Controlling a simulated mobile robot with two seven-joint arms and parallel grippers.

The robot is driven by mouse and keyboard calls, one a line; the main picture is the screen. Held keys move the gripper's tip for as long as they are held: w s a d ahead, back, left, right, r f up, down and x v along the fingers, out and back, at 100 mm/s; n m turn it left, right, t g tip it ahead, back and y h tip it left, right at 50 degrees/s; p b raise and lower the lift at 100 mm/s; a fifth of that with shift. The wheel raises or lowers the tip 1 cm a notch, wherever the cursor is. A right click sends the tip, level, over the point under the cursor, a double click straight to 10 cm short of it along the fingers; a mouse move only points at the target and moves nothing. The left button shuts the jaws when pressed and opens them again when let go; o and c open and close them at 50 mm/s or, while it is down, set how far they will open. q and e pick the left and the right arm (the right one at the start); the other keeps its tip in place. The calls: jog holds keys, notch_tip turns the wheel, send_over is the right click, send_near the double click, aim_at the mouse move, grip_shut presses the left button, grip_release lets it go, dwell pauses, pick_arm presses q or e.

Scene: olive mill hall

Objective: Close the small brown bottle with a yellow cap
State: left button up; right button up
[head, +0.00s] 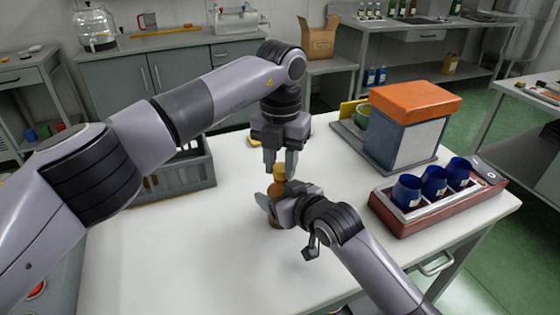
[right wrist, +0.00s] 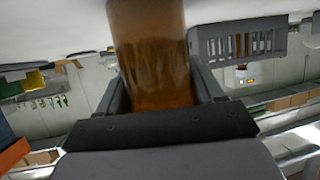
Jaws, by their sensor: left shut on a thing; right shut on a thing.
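The small brown bottle (head: 274,217) stands upright on the white table in the head view, partly hidden by my right gripper. My right gripper (head: 272,201) is shut on its body from the right. In the right wrist view the brown bottle (right wrist: 150,55) fills the space between the fingers of my right gripper (right wrist: 165,95). A yellow cap (head: 279,171) is at the top of the bottle. My left gripper (head: 280,163) points down from above and is shut on the cap. I cannot tell whether the cap is seated on the neck or just above it.
A red tray (head: 400,222) with blue cups (head: 434,181) stands at the right. Behind it is a grey box with an orange lid (head: 415,99). A grey crate (head: 182,178) stands at the left, partly behind my left arm. The table's front is clear.

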pick_arm(q)
jog(key=shift+s+d+f, duration=0.25)
dwell(1.3)
jog(key=shift+f, duration=0.55)
dwell(0.7)
jog(key=o, duration=0.7)
jog(key=shift+r, duration=0.1)
jog(key=shift+w+r, duration=0.15)
jog(key=shift+r, duration=1.9)
jog(key=shift+a, duration=0.15)
jog(key=c, duration=0.5)
jog(key=shift+w, duration=0.1)
jog(key=shift+f, duration=0.25)
